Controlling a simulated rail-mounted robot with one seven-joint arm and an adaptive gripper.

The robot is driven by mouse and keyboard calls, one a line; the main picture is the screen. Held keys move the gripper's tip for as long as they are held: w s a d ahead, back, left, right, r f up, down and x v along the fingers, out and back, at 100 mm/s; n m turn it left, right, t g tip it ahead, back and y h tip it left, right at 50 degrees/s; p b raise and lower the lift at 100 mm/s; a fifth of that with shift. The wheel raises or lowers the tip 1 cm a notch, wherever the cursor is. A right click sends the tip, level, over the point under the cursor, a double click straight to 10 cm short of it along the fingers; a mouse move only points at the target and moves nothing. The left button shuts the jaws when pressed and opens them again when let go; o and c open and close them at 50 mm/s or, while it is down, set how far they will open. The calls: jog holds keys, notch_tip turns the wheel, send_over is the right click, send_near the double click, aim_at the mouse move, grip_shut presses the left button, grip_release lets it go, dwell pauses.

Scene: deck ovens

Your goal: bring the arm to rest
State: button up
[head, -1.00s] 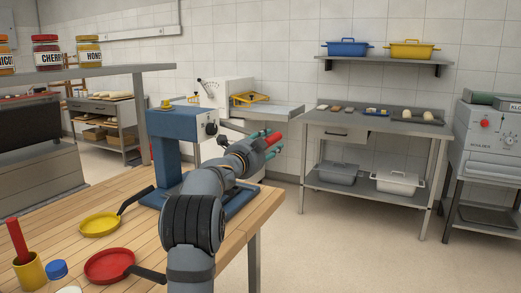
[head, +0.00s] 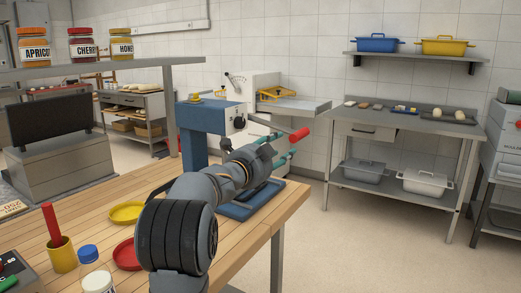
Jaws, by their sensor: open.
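My arm reaches forward over the wooden worktop (head: 290,208), in front of a blue press (head: 197,135). My gripper (head: 288,149) is at the far end of the arm, with teal fingers spread apart and nothing seen between them. A red lever handle (head: 300,134) shows right beside the upper finger. I cannot tell whether they touch. The wrist and arm links hide part of the press's blue base (head: 240,212).
A red pan (head: 126,254), a yellow pan (head: 127,212), a yellow cup (head: 62,255) and a blue-lidded jar (head: 89,256) stand left of my arm. A steel table (head: 430,125) stands at the back right. The floor (head: 340,250) right of the worktop is clear.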

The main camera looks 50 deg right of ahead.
aim_at(298, 135)
jog(key=d, duration=0.7)
jog(key=w+d, duration=0.1)
jog(key=d, duration=0.3)
jog(key=shift+d, duration=0.3)
jog(key=shift+w+d+r+p, duration=0.1)
jog(key=shift+d+r+p, duration=0.25)
jog(key=shift+r, duration=0.1)
jog(key=shift+a, duration=0.2)
